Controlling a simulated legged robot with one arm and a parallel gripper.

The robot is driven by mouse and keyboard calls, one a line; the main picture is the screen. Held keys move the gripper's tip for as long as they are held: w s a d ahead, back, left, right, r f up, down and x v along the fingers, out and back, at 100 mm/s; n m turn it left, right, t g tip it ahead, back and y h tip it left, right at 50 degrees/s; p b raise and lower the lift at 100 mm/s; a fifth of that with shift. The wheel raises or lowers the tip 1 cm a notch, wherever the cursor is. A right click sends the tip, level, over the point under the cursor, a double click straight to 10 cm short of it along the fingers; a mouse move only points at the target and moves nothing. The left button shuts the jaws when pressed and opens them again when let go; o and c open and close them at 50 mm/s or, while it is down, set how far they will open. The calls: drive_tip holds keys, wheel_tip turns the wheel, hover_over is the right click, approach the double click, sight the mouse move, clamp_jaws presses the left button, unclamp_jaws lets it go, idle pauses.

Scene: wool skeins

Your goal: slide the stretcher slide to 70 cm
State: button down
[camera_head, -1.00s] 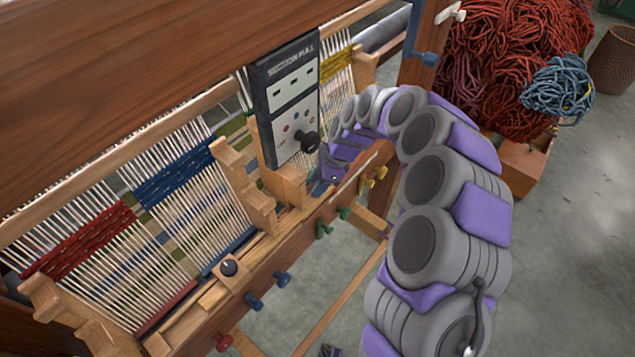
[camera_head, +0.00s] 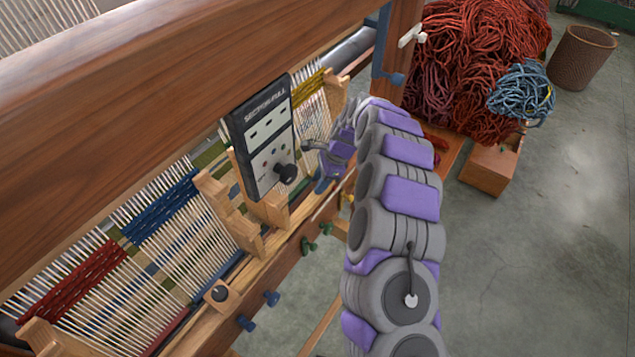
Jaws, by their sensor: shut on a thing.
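My gripper (camera_head: 322,160) is at the far right part of the loom, just right of the black control panel (camera_head: 262,138). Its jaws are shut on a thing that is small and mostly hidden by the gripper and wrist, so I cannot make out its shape. I cannot pick out the stretcher slide for certain, and no 70 cm mark is readable. A light rod (camera_head: 325,205) shows just below the gripper, along the front beam (camera_head: 258,283). My grey and purple arm covers the right end of that beam.
The panel has a black knob (camera_head: 287,174). Red yarn (camera_head: 475,65) and a wicker basket (camera_head: 583,57) stand behind. Floor at right is clear.

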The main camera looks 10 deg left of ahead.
drive_tip(key=shift+a, duration=0.1)
drive_tip(key=c, duration=0.8)
unclamp_jaws()
drive_tip(key=shift+a, duration=0.15)
drive_tip(key=shift+d+r, duration=0.15)
drive_tip(key=shift+d, duration=0.05)
drive_tip(key=p+v, duration=0.3)
drive_tip(key=v, duration=1.3)
drive_tip(key=shift+w+d+r, duration=0.1)
drive_tip(key=shift+w+r, duration=0.1)
drive_tip(key=shift+r, duration=0.15)
drive_tip(key=shift+s+r, duration=0.1)
